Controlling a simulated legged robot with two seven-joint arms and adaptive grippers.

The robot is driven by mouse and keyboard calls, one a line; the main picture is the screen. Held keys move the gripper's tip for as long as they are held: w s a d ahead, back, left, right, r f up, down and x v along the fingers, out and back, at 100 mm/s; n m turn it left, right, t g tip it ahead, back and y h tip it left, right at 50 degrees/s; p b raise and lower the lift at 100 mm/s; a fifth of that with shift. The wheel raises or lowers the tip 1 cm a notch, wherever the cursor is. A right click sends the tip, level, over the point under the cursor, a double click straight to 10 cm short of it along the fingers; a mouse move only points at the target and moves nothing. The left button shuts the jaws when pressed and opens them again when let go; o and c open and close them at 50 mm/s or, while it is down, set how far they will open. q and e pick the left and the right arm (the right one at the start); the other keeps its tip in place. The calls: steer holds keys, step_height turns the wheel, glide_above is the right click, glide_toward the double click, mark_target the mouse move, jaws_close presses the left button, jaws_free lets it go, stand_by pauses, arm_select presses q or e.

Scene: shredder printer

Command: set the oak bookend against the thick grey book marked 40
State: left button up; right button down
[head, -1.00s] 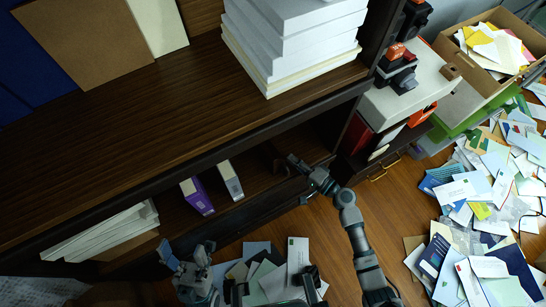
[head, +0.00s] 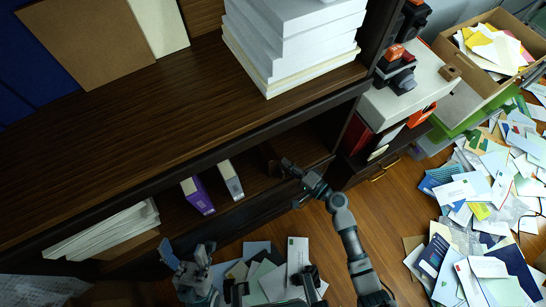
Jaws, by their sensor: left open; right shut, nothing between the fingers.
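The grey book (head: 231,181), with a pale spine, stands upright on the lower shelf to the right of a purple book (head: 197,196); its marking is too small to read. A dark brown piece that looks like the oak bookend (head: 273,168) stands on the same shelf, right of the grey book with a gap between them. My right gripper (head: 287,163) is shut and empty, its tip at the right side of this piece; I cannot tell whether they touch.
A stack of papers (head: 104,232) lies at the left of the lower shelf. The shelf board (head: 150,110) above overhangs the books and carries a tall paper stack (head: 295,45). Envelopes (head: 270,270) lie on the floor below, and many more at the right.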

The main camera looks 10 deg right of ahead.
steer(key=shift+a, duration=0.15)
steer(key=shift+s+a, duration=0.15)
steer(key=shift+a, duration=0.05)
steer(key=shift+d+f, duration=0.1)
steer(key=shift+d, duration=0.25)
steer(key=shift+w+d, duration=0.1)
steer(key=shift+w, duration=0.1)
steer(key=shift+w+a+b, duration=0.35)
steer(key=shift+w+b, duration=0.15)
steer(key=shift+w, duration=0.4)
steer(key=shift+a, duration=0.1)
